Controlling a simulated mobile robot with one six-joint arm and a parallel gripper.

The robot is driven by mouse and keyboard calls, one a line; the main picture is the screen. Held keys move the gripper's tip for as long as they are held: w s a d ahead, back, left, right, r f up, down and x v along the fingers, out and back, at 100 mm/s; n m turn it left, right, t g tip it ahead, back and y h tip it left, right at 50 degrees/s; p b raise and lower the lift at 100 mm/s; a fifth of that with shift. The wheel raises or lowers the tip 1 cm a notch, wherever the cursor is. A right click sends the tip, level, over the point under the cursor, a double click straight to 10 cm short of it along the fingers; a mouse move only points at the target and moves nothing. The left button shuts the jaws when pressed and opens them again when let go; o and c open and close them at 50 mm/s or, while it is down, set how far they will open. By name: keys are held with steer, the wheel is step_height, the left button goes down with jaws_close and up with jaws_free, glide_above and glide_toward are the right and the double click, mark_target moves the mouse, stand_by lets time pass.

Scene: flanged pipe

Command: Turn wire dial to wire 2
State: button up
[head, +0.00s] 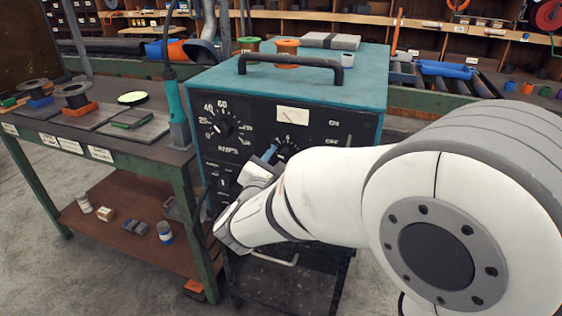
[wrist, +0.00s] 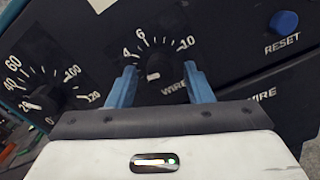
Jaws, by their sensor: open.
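The wire dial (wrist: 153,70) is a black knob with a white mark on the dark panel of a teal machine (head: 325,85). In the wrist view, figures 4, 6 and 10 show around it; its lower left scale is hidden, and I cannot read its exact setting. In the head view the dial (head: 288,148) is partly covered by my arm. My gripper (wrist: 160,69) is open, with one blue finger on each side of the knob and visible gaps between. One blue fingertip shows in the head view (head: 270,153) beside the dial.
An amps dial (wrist: 42,100) lies left of the wire dial, and a blue reset button (wrist: 284,22) lies right. A workbench (head: 100,150) with spools stands left of the machine. A handle (head: 290,62) crosses the machine's top.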

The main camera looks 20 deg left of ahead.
steer(key=shift+s, duration=0.1)
steer(key=s, duration=0.7)
steer(key=shift+s+a, duration=0.3)
